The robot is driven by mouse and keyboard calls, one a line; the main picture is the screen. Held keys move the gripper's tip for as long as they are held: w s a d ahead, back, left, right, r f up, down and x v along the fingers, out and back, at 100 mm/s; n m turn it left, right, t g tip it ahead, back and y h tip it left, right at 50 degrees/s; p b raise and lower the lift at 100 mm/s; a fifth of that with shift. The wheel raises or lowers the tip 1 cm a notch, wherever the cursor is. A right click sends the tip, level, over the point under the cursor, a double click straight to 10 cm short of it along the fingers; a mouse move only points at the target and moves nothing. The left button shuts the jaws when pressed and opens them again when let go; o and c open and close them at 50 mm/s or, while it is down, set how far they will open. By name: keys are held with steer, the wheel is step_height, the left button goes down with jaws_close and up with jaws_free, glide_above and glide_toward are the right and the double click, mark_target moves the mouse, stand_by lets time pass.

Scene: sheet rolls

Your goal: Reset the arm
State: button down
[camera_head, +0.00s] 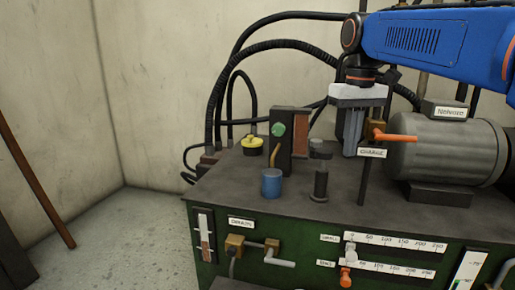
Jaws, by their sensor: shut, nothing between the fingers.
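My gripper (350,150) hangs at the end of my blue arm (430,45), which comes in from the upper right. Its pale grey body is at the top and its grey fingers point down, held together with nothing visible between them. It is above or just behind the machine's dark top, near the "CHARGE" label. I cannot tell whether the fingertips touch anything.
A dark-topped green machine (225,190) fills the right half. On it stand a blue cup (271,183), a dark post with a green knob (279,130), a yellow knob (252,141), an orange lever (396,137) and a grey cylinder (445,155). Black hoses arch behind.

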steer(key=s+d+f+m+t, duration=0.1)
steer(key=s+d+f+t, duration=0.1)
steer(key=s+f, duration=0.9)
steer(key=s+d+f+m+t, duration=0.1)
steer(key=s+d+f, duration=0.3)
steer(key=s+f, duration=0.7)
step_height(320, 180, down, 5)
steer(key=shift+s+r+m+t, duration=0.1)
steer(key=shift+s+m+t, duration=0.2)
steer(key=shift+t, duration=0.4)
